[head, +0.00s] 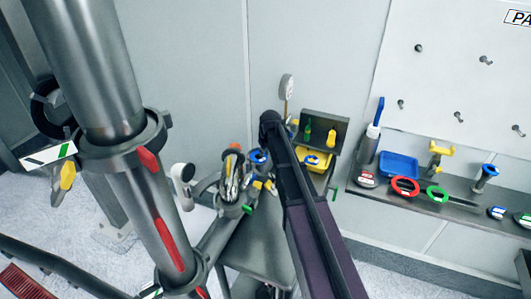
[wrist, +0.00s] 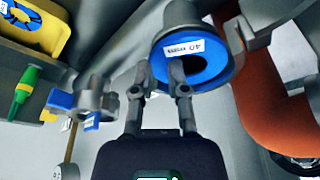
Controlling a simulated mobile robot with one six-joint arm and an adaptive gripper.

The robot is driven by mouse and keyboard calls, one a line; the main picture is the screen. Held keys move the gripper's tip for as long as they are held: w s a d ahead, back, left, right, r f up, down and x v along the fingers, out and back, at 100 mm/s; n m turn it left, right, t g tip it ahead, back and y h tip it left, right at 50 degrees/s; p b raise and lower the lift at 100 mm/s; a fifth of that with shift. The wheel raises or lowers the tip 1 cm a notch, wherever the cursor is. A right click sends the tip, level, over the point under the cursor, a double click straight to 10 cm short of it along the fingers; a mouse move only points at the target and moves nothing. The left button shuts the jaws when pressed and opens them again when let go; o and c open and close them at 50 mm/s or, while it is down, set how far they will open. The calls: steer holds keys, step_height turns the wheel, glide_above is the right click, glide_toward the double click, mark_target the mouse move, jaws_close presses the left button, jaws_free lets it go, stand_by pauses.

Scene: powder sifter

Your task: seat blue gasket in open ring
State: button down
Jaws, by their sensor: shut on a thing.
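The blue gasket (wrist: 212,72) is a blue ring with a white label reading "40" in the wrist view. My gripper (wrist: 162,72) is shut on its near left edge. The gasket lies against a grey round pipe end (wrist: 180,14); I cannot tell whether it is seated or only touching. Grey clamp-like parts (wrist: 265,12) show right of the pipe; I cannot tell which part is the open ring. In the head view a small blue ring (head: 257,156) shows left of my arm, by the metal fittings. My gripper's fingers cannot be made out there.
An orange-red body (wrist: 262,85) is close at right. A shelf (head: 440,205) with coloured rings stands at right in the head view.

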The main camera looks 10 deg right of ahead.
steer(key=shift+f+b, duration=0.35)
stand_by(0.7)
steer(key=c, duration=0.6)
jaws_free()
steer(key=shift+r, duration=0.1)
